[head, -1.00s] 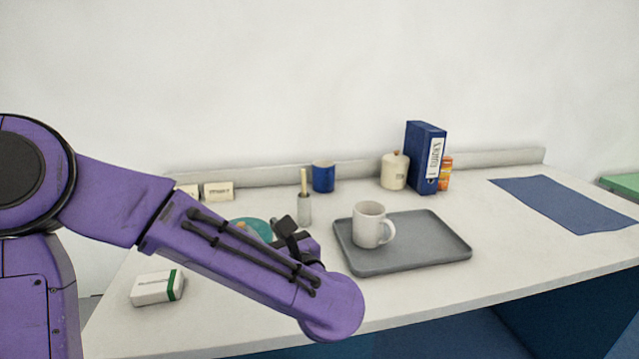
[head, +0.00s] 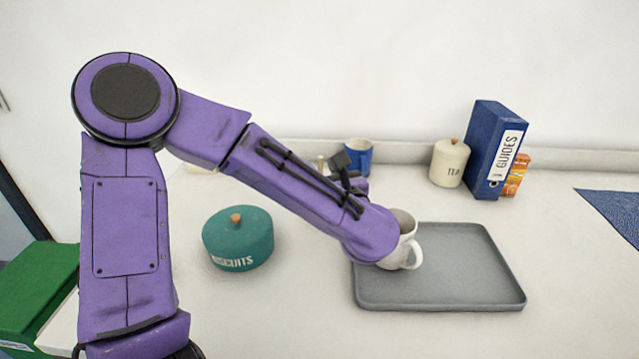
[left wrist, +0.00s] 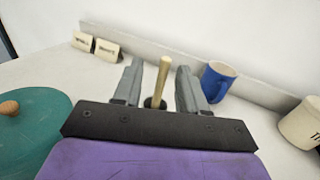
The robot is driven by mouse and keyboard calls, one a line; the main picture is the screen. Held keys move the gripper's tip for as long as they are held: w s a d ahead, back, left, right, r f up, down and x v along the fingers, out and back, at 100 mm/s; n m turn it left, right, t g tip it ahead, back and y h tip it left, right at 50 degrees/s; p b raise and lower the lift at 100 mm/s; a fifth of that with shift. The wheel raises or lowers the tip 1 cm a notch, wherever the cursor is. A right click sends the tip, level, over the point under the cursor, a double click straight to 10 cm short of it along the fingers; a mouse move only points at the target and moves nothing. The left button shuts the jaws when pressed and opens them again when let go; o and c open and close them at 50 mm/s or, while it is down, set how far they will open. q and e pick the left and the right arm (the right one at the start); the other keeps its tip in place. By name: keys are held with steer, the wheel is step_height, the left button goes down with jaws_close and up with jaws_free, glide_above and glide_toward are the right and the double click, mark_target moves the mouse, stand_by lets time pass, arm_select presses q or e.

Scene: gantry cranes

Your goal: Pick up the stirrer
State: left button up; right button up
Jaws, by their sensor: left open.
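My left gripper (left wrist: 159,70) is open, with one grey finger on each side of the stirrer in the left wrist view. I cannot tell how far the stirrer is in depth from the fingers; neither finger visibly touches it. My right gripper is not in view.
A teal biscuit tin (head: 238,243) stands left of my forearm. A white mug (head: 408,250) on a grey tray (head: 470,290) is partly covered by my arm. A blue mug (left wrist: 218,82), tea jar (head: 449,165) and blue binder (head: 493,150) stand at the back.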

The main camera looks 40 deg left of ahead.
arm_select(q)
steer(key=x, duration=0.2)
steer(key=p+x, duration=0.1)
steer(key=x, duration=0.1)
steer(key=shift+w+f, duration=0.15)
steer(key=shift+w, duration=0.2)
steer(key=shift+s+a, duration=0.1)
steer(key=shift+a, duration=0.1)
steer(key=shift+d, duration=0.2)
steer(key=c, duration=0.6)
jaws_close()
steer(key=shift+a, duration=0.1)
